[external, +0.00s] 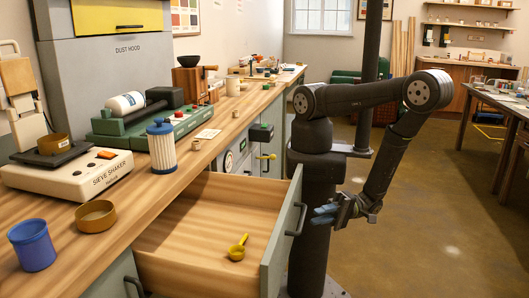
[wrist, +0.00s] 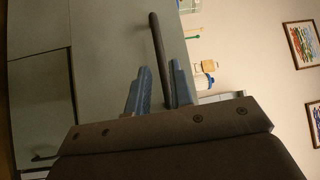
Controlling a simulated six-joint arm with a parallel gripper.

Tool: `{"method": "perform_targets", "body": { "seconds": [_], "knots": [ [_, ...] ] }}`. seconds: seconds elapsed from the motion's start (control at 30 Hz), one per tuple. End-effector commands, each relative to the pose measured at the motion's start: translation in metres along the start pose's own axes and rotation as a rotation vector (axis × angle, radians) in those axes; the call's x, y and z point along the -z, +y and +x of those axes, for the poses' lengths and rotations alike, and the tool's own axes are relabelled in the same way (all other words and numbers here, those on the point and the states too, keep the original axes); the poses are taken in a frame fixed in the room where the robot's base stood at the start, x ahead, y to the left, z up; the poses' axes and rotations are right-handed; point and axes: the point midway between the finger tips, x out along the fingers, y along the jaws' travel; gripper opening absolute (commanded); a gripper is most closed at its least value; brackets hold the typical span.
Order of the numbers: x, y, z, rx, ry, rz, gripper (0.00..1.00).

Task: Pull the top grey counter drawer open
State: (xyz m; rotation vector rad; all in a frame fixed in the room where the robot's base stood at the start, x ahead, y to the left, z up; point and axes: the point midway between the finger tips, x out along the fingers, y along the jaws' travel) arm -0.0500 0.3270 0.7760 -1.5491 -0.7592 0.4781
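The top counter drawer (external: 200,215) stands pulled well out from the counter in the external view, its inside showing. Its grey-green front (external: 284,240) carries a dark bar handle (external: 297,219). My gripper (external: 318,213) is just right of the handle, with its blue fingers pointing toward the drawer front. In the wrist view, the handle (wrist: 159,50) runs lengthwise, and its near end appears between the two spread fingers of my gripper (wrist: 160,68). Gaps show on both sides of the bar, so the gripper looks open. The exact depth between fingertips and handle is hard to tell.
A yellow scoop (external: 238,248) lies in the drawer. On the wooden counter (external: 150,200) stand a blue cup (external: 32,245), a brass bowl (external: 96,216), a sieve shaker (external: 70,172) and a filter cylinder (external: 162,147). The floor (external: 420,220) right of my arm is clear.

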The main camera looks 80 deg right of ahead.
Motion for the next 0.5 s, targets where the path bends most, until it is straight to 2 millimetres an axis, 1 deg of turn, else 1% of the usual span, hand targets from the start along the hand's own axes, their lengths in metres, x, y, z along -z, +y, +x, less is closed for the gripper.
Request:
{"method": "perform_targets", "body": {
  "seconds": [0.03,0.5],
  "knots": [
    [-0.001,0.0,-0.008,0.001,-0.004,0.0,0.21],
    [-0.001,0.0,-0.072,0.001,-0.004,0.002,0.21]
  ]
}}
